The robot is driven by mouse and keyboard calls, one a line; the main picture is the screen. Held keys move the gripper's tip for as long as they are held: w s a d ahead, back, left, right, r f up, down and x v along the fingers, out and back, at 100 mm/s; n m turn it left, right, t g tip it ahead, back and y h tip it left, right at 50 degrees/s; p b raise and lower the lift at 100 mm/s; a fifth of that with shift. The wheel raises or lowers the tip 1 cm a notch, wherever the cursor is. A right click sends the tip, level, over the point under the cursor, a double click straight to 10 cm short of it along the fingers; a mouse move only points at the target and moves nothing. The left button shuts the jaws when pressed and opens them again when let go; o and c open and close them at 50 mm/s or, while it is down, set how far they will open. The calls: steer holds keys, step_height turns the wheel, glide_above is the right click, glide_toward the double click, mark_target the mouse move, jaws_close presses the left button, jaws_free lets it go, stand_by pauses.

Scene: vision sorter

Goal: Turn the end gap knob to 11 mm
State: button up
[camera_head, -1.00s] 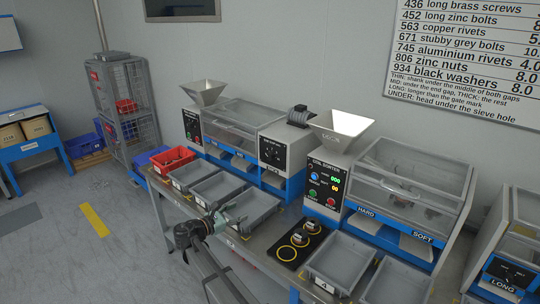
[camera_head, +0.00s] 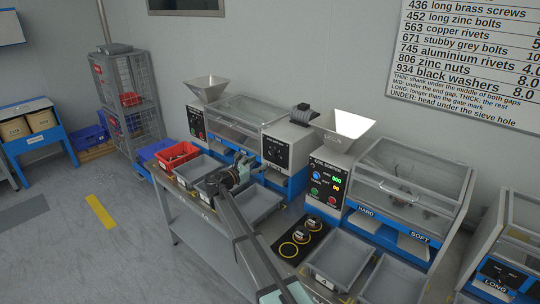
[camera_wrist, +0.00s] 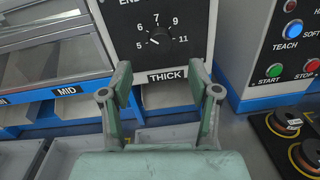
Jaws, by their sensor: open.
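The end gap knob (camera_wrist: 160,36) is a small black knob on a black dial panel (camera_wrist: 185,58) marked 5, 7, 9 and 11. Its pale pointer seems to aim to the lower left, near 5. In the head view the panel (camera_head: 275,153) is on the grey machine at the middle. My gripper (camera_wrist: 160,84) is open and empty, its green fingers spread below the knob, apart from it. It also shows in the head view (camera_head: 243,166), left of the panel and above the trays. The top of the panel's label is cut off in the wrist view.
A THICK label (camera_wrist: 167,77) sits under the dial. Grey trays (camera_head: 262,203) lie in front.

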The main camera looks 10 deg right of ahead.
mark_target(271, 155)
steer(key=p+x, duration=0.1)
steer(key=x, duration=0.6)
steer(key=shift+w+d+p, duration=0.2)
steer(key=shift+d+p, duration=0.05)
steer(key=shift+p, duration=0.05)
steer(key=c, duration=1.2)
